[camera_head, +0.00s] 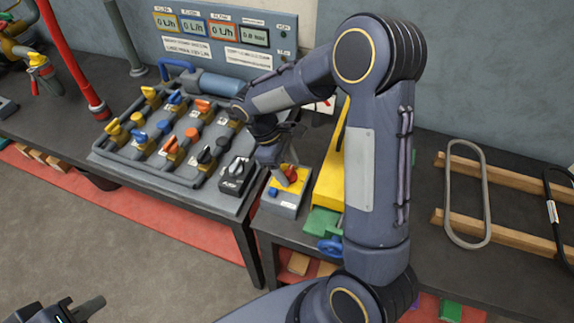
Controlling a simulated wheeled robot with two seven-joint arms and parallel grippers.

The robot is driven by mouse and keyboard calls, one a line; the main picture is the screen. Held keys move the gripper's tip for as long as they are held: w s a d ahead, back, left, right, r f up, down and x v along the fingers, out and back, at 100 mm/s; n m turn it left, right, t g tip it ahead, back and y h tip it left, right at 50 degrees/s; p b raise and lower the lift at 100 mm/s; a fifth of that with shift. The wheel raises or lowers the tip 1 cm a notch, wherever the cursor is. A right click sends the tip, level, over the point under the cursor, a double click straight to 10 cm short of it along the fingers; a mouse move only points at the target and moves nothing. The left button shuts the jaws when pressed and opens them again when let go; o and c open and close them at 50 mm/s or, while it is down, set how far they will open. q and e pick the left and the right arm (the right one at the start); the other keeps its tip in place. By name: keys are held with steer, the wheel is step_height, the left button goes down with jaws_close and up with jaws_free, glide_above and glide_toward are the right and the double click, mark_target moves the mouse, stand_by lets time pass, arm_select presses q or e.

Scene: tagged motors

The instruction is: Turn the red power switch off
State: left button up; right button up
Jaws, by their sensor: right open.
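The red switch (290,173) sits on the yellow top of a small grey box (288,200) in the middle of the picture. A blue button shows on the same box, left of the red switch. My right gripper (280,178) points down at the red switch, with its fingers at or just beside it. The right gripper is open; I cannot tell whether a finger touches the switch. Part of the switch is hidden behind the gripper. My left gripper (88,307) is at the bottom left edge, far from the box, and only partly in view.
A valve board (190,135) with yellow, blue, orange and black handles lies left of the box. A black-topped block (237,177) stands close beside the box. A display panel (215,38) is behind. A yellow piece (327,188) is right of the box.

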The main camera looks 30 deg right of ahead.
steer(key=v, duration=0.7)
steer(key=shift+r, duration=0.35)
steer(key=shift+w+a, duration=0.1)
steer(key=s+a+r+m+t+y, duration=0.1)
steer(key=s+r+m+t+y, duration=0.1)
steer(key=s, duration=0.8)
steer(key=s+a+r+m+t+y, duration=0.1)
steer(key=s+r+m+t+y, duration=0.2)
steer(key=s+m+t, duration=0.3)
steer(key=shift+s+r+m+t+y, duration=0.35)
steer(key=shift+s+m+y, duration=0.55)
steer(key=shift+s, duration=1)
steer(key=shift+a+f, duration=0.1)
